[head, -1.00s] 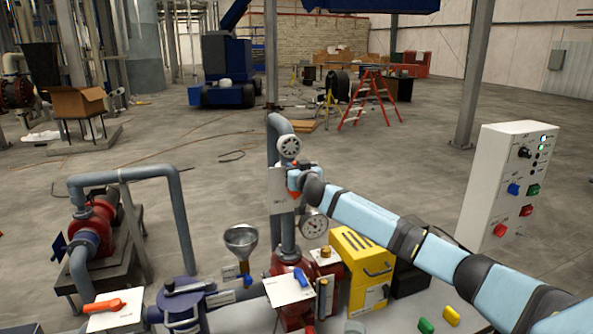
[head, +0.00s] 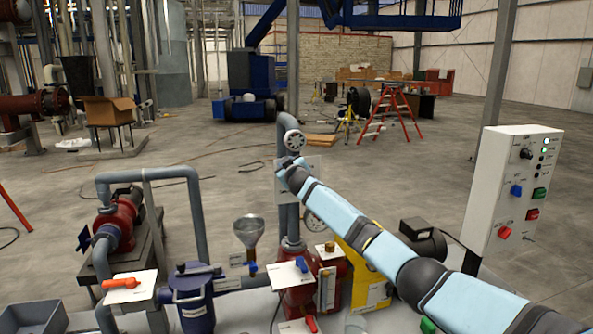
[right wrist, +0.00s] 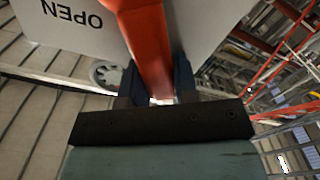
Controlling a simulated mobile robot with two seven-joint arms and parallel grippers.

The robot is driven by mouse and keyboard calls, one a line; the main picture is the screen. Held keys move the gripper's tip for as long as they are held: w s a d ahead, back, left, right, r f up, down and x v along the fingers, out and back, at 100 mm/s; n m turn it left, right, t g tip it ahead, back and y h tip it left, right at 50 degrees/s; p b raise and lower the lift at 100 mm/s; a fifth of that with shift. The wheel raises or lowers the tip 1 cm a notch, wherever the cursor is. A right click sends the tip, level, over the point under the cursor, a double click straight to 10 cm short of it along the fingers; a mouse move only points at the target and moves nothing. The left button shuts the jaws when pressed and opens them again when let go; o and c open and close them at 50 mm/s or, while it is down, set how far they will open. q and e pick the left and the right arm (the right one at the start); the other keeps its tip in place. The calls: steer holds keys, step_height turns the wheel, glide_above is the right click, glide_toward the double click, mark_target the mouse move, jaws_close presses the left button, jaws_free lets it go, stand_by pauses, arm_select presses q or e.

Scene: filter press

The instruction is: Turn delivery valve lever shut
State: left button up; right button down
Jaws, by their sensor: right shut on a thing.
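The red delivery valve lever (right wrist: 148,45) runs between the dark fingers of my right gripper (right wrist: 157,88) in the right wrist view. A white plate (right wrist: 75,25) marked OPEN, upside down in this view, is behind it. In the head view my right gripper (head: 284,172) is at the upright grey pipe, in front of the white plate (head: 312,168). The arm and gripper hide the lever there. My right gripper is shut on the lever. My left gripper is not in view.
Below are an orange lever (head: 121,283), a blue lever (head: 301,264), a funnel (head: 248,231) and a blue vessel (head: 193,296). A gauge (head: 314,221) is partly hidden behind my arm. A control box (head: 512,190) stands at the right. The floor behind is mostly open.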

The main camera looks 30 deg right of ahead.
steer(key=shift+w+a+f+n, duration=0.15)
steer(key=shift+a+f+n, duration=0.35)
steer(key=shift+n, duration=0.5)
step_height(320, 180, down, 6)
steer(key=a+n+b, duration=0.2)
steer(key=n, duration=0.7)
steer(key=shift+w+a+r+n, duration=0.2)
steer(key=shift+w+a+n, duration=0.1)
steer(key=shift+n, duration=0.1)
steer(key=c, duration=0.9)
jaws_free()
steer(key=shift+f, duration=0.1)
steer(key=shift+s, duration=0.1)
steer(key=v, duration=1.3)
steer(key=shift+s+a, duration=0.15)
steer(key=shift+s, duration=0.1)
